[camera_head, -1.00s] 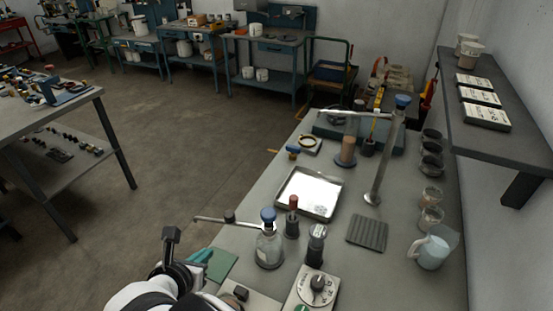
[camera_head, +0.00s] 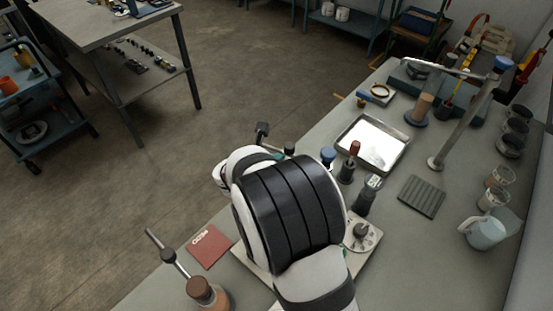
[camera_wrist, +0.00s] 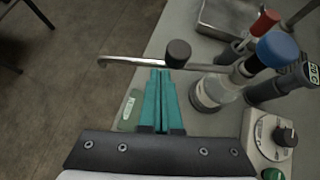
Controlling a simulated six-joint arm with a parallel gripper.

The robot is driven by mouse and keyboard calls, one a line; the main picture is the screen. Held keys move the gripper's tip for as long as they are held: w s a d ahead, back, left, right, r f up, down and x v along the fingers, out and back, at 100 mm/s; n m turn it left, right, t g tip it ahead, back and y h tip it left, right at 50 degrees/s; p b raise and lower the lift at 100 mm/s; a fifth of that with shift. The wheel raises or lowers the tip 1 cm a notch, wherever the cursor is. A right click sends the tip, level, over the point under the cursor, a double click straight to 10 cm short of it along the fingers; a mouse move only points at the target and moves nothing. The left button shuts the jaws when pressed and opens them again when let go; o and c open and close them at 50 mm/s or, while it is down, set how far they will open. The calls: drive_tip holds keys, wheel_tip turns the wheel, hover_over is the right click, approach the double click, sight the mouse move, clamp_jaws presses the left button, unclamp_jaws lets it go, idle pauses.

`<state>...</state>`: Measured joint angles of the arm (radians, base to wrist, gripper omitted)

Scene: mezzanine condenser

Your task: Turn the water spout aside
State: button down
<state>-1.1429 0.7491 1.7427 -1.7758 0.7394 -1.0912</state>
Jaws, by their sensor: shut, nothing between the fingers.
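My gripper (camera_wrist: 160,75) is shut and empty in the wrist view. Its teal fingertips are just below the knob and spout; I cannot tell whether they touch.
A red-handled tool (camera_head: 350,162), a metal tray (camera_head: 372,143) and a dial box (camera_head: 362,237) are close by. A tall blue-topped stand (camera_head: 462,125) rises behind. Open floor lies left.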

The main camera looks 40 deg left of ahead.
sight(281, 151)
drive_tip(key=shift+w+a+m+h, duration=0.2)
drive_tip(key=shift+w+a+m, duration=0.1)
drive_tip(key=shift+w, duration=0.2)
drive_tip(key=shift+w+a+m+h, duration=0.2)
drive_tip(key=shift+w+a, duration=0.05)
drive_tip(key=shift+w, duration=0.25)
drive_tip(key=shift+w+a, duration=0.1)
drive_tip(key=shift+w, duration=0.35)
